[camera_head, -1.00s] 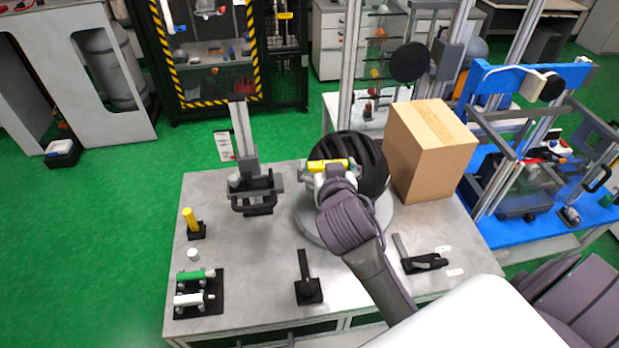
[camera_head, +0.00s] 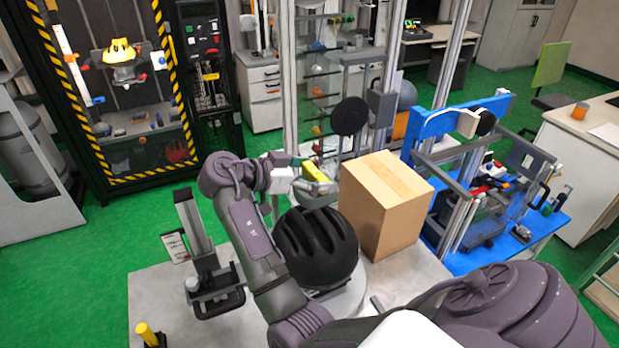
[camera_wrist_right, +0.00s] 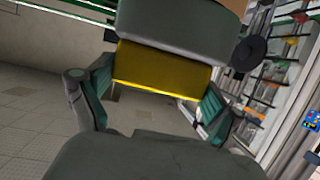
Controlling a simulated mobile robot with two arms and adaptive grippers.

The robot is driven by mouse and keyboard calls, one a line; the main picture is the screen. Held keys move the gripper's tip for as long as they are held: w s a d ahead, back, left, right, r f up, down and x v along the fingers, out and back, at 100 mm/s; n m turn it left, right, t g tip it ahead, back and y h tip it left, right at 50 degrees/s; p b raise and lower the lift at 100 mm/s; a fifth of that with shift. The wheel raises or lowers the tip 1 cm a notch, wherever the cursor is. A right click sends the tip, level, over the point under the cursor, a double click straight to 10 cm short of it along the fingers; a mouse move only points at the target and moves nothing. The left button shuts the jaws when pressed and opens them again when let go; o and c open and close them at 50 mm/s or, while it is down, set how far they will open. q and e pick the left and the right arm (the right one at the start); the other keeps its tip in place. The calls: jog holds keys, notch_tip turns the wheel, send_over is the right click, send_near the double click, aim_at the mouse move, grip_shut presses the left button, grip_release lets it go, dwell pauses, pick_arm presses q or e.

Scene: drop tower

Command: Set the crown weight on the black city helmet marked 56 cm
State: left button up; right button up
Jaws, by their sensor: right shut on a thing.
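The black ribbed helmet (camera_head: 316,243) sits on a round grey plate (camera_head: 351,297) on the table; no size mark is readable. My right gripper (camera_head: 308,178) is above the helmet's top in the head view and looks apart from it. It is shut on a yellow bar (camera_head: 315,171), apparently part of the crown weight. In the wrist view the yellow bar (camera_wrist_right: 163,68) lies between my fingers, with a grey block (camera_wrist_right: 180,32) against it. My arm hides the helmet's left edge. My left gripper is not in view.
A cardboard box (camera_head: 383,210) stands close right of the helmet. A grey post stand (camera_head: 208,262) is on the left, with a yellow peg (camera_head: 146,335) at the front left. A blue-framed rig (camera_head: 470,130) stands at the right. My arm covers much of the table.

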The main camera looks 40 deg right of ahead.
jog(key=shift+s+f, duration=0.1)
jog(key=shift+s+f+b, duration=0.15)
jog(key=shift+f+b, duration=0.25)
jog(key=shift+f, duration=0.05)
notch_tip(320, 180, down, 2)
jog(key=shift+f+b, duration=0.1)
jog(key=shift+b, duration=0.45)
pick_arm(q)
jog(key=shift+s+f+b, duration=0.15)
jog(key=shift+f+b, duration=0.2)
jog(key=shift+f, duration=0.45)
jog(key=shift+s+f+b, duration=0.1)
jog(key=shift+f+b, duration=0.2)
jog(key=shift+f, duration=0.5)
pick_arm(e)
jog(key=shift+f, duration=1.25)
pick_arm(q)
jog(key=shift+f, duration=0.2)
pick_arm(e)
jog(key=shift+a, duration=0.1)
